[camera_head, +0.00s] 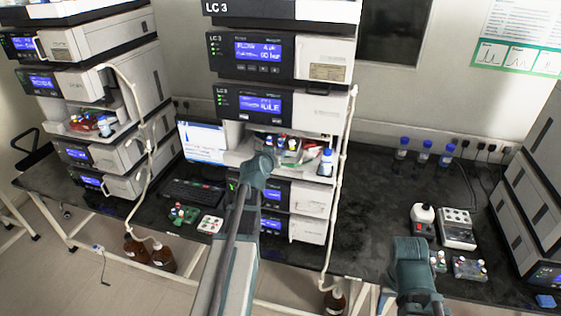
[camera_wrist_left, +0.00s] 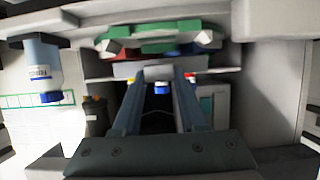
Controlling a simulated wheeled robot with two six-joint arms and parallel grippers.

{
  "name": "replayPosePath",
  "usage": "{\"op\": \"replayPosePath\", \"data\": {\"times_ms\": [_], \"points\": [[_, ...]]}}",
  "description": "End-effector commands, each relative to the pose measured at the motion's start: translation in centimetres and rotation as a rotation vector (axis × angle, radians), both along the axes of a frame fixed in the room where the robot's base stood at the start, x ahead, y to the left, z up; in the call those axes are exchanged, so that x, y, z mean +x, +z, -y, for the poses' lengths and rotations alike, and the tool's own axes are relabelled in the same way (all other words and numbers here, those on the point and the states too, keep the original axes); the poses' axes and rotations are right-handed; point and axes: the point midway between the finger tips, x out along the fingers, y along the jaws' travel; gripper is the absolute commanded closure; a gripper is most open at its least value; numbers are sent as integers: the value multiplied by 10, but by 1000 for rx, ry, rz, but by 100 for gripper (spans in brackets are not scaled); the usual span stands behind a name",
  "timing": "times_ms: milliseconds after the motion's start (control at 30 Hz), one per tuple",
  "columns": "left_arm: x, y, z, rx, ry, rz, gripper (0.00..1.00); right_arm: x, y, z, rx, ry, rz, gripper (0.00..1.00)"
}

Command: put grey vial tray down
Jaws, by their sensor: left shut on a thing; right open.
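The grey vial tray (camera_wrist_left: 150,69) shows in the left wrist view between the tips of my left gripper (camera_wrist_left: 160,78), which is shut on it. Vials with yellow, blue and red caps stand in it; that view is upside down. In the head view my left gripper (camera_head: 263,160) reaches into the open compartment of the middle stack, and it partly hides the tray. A green tray (camera_wrist_left: 155,34) lies close by in the compartment. I cannot tell whether the grey tray touches the compartment floor. My right gripper (camera_head: 411,246) is open over the right bench; its fingertips are hard to see.
A blue-capped bottle (camera_head: 326,163) stands at the compartment's right side, with a white tube (camera_head: 341,180) beside it. A green tray (camera_head: 184,214) and a white tray (camera_head: 210,224) lie on the bench left of my left arm. Vial trays (camera_head: 469,268) lie near my right gripper.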

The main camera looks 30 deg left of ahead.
Motion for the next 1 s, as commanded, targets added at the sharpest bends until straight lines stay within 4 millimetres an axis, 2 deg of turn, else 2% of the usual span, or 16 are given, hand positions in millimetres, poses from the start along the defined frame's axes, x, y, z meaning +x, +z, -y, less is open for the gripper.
{"op": "replayPosePath", "data": {"times_ms": [267, 700, 733, 867, 900, 1000], "points": [[-4, -34, -7, -1, 3, 0, 100, 0, -34, 0, -1, 4, 0, 50], [-5, -37, -9, 0, 3, 0, 100, 0, -37, 0, -1, 6, 0, 50], [-5, -36, -8, 0, 2, 0, 55, 0, -36, 0, -1, 6, 0, 50], [-5, -36, -8, 0, 2, 0, 31, 0, -35, 0, -1, 6, 0, 50], [-5, -36, -8, 0, 2, 0, 29, 0, -35, 0, -1, 6, 0, 50], [-5, -35, -8, 0, 2, 0, 29, 0, -35, 0, -1, 6, 0, 50]]}}
